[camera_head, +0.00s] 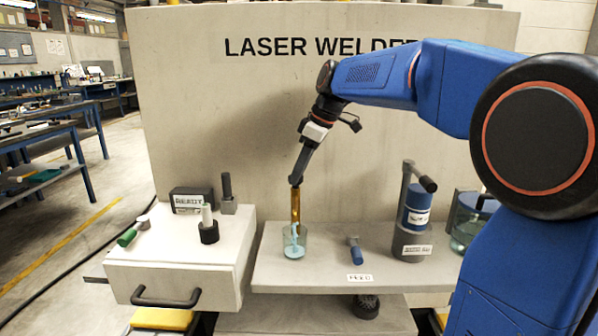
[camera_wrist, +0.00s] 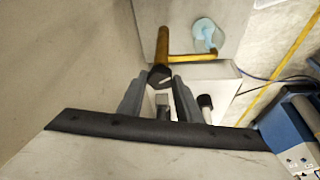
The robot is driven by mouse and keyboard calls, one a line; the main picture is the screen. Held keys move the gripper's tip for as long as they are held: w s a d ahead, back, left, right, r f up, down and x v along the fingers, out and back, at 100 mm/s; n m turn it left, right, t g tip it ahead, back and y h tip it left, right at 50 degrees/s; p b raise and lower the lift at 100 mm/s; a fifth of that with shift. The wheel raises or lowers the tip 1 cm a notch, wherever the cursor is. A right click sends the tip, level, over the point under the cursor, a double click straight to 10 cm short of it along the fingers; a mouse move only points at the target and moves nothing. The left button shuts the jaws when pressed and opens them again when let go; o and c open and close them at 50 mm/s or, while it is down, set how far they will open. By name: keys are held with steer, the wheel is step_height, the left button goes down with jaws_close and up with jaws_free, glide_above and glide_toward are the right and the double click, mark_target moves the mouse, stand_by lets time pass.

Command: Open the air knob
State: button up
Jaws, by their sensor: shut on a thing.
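My gripper (camera_head: 297,182) is shut on the dark end of a gold bar (camera_head: 295,208), above the grey shelf. In the wrist view my gripper (camera_wrist: 161,80) has the dark end between its fingertips, and the gold bar (camera_wrist: 197,57) looks bent like an L. The bar's lower end is at a glass beaker (camera_head: 293,240) with pale blue liquid; I cannot tell whether it is inside or behind it. A small blue-handled knob (camera_head: 355,250) lies right of the beaker, behind an unclear label (camera_head: 359,277). I cannot tell which part is the air knob.
A white box (camera_head: 180,262) at left carries a READY display (camera_head: 192,200), a green-ended lever (camera_head: 128,237) and a black knob (camera_head: 208,232). A blue canister (camera_head: 417,208) stands at right. The LASER WELDER panel (camera_head: 230,130) rises behind.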

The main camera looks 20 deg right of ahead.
stand_by(0.3)
steer(key=o, duration=1)
steer(key=shift+o, duration=0.2)
steer(key=v, duration=1.7)
steer(key=shift+r, duration=0.25)
steer(key=s+f+m+t+h, duration=0.2)
steer(key=s+f+m, duration=0.9)
steer(key=s+f, duration=1.9)
step_height(320, 180, down, 5)
steer(key=shift+s+d+r+m+h, duration=0.15)
steer(key=shift+d+r+m+h, duration=0.15)
steer(key=shift+h, duration=0.7)
